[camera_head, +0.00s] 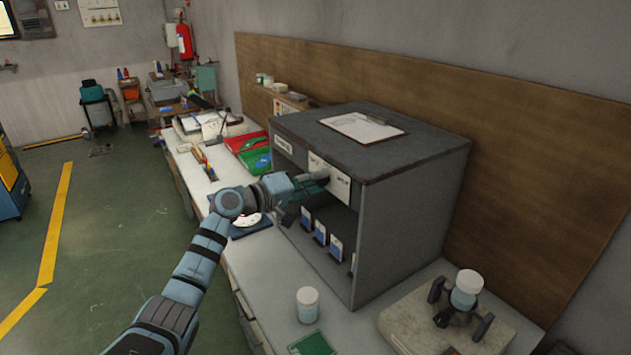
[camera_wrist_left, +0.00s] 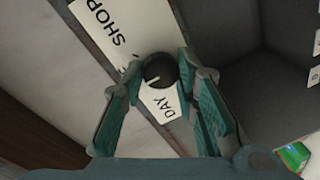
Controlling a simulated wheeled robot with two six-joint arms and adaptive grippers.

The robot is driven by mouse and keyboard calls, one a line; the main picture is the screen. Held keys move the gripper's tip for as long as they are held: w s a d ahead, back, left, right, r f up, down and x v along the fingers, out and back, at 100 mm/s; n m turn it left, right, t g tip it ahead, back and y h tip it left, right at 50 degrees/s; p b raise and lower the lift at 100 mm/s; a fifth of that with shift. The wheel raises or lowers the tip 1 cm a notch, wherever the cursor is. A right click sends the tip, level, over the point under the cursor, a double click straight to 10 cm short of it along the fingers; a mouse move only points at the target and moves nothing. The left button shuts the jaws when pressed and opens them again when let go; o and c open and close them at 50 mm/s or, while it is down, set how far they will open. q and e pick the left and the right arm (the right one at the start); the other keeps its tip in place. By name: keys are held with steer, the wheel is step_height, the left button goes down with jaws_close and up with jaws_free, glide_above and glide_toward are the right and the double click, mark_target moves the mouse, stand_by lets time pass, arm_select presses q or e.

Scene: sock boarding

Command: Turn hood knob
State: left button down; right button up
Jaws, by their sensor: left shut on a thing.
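The hood (camera_head: 410,220) is a grey box-shaped cabinet on the bench, open at the front, with white labels along its upper front edge. The dark round knob (camera_wrist_left: 158,72) with a pale pointer line shows in the left wrist view, on a white panel with the words "SHOP" and "DAY". My left gripper (camera_head: 318,180) reaches the hood's upper front. Its two teal fingers (camera_wrist_left: 160,66) are shut on the knob, one on each side. In the head view the knob is hidden behind the gripper. My right gripper is not in view.
A clipboard (camera_head: 362,127) lies on the hood. Several blue-and-white items (camera_head: 320,232) stand inside it. A lidded jar (camera_head: 307,304) stands in front on the white bench. A device holding another jar (camera_head: 467,289) is at right. Red and green trays (camera_head: 247,142) lie beyond.

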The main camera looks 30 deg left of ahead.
arm_select(q)
steer(key=c, duration=1.2)
jaws_free()
steer(key=shift+c, duration=0.2)
steer(key=v, duration=1.2)
steer(key=shift+a, duration=0.15)
